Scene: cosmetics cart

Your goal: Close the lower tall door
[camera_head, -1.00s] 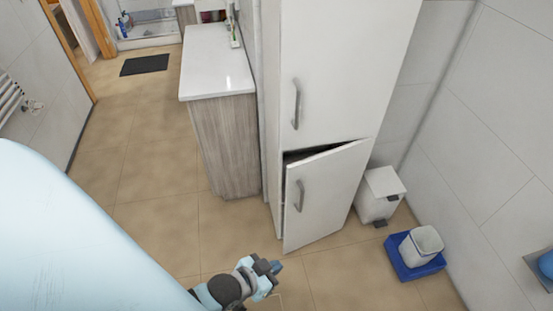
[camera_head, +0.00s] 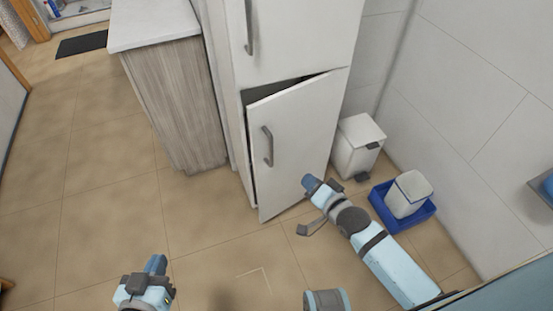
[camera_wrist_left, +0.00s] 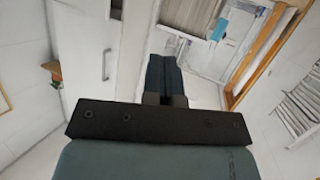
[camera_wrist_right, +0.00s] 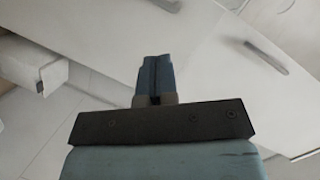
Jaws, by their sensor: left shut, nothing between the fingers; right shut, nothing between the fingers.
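The lower tall door (camera_head: 300,140) is a white panel low on the tall cabinet, standing ajar, with a dark gap along its top edge. Its grey bar handle (camera_head: 268,146) is near its left edge. My right gripper (camera_head: 309,182) is shut and empty, with its tip at the door's lower right part in the head view; I cannot tell if it touches. In the right wrist view the shut fingers (camera_wrist_right: 155,70) point at white panels. My left gripper (camera_head: 157,264) is shut and empty, low over the floor, apart from the door.
A white pedal bin (camera_head: 357,145) stands right of the cabinet, and a blue tray (camera_head: 418,216) holds a white container (camera_head: 408,193) beside my right arm. A wood-sided counter (camera_head: 175,100) stands to the left. The floor in front is clear.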

